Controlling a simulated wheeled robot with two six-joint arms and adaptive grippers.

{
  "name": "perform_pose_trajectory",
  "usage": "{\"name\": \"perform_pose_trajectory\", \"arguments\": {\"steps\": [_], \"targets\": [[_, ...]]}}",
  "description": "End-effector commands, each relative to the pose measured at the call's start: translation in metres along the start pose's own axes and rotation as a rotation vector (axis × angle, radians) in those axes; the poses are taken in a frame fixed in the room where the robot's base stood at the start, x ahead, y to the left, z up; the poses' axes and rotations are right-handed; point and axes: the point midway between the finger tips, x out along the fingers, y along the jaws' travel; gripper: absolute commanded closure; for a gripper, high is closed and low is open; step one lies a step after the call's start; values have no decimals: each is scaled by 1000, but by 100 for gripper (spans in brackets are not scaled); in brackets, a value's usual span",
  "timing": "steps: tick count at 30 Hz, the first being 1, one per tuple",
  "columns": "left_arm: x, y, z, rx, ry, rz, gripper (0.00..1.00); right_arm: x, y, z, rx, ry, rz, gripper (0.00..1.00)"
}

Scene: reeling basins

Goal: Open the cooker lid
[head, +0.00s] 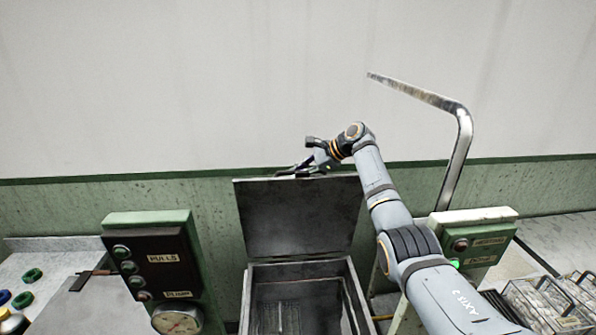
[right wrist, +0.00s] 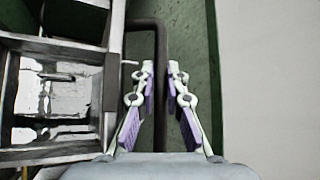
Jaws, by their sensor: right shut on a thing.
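The cooker (head: 350,292) is a grey metal box in the lower middle of the head view, with its dark inside showing. Its lid (head: 297,218) stands raised, about upright, at the back of the opening. My right gripper (head: 308,167) is at the lid's top edge, shut on the lid handle. In the right wrist view the two fingers (right wrist: 162,72) flank the handle (right wrist: 160,42), a dark bent bar. The exact contact in the head view is small and partly hidden by the gripper. My left gripper is not in view.
A green control box (head: 148,225) with buttons and a gauge (head: 177,320) stands left of the cooker. Another control box (head: 475,240) is to the right, behind my arm. A bent metal pipe (head: 462,150) rises there. Metal baskets (head: 545,300) are at far right.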

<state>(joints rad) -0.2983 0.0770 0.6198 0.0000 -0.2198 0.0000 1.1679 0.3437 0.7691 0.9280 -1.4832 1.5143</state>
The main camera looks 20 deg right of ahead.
Motion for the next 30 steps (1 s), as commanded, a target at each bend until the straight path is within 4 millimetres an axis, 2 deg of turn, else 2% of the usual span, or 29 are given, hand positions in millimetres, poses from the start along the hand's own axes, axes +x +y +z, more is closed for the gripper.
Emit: {"name": "perform_pose_trajectory", "arguments": {"steps": [1, 14, 15, 20, 30], "targets": [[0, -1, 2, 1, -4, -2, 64, 3, 5, -4, 10, 6, 14, 100], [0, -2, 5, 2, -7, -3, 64, 4, 6, -5, 17, 9, 22, 100], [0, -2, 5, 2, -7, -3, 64, 4, 6, -6, 17, 9, 22, 87], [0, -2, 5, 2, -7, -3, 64, 3, 5, -4, 15, 7, 19, 65], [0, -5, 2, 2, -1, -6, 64, 0, 2, 0, 12, 4, 14, 64]]}}
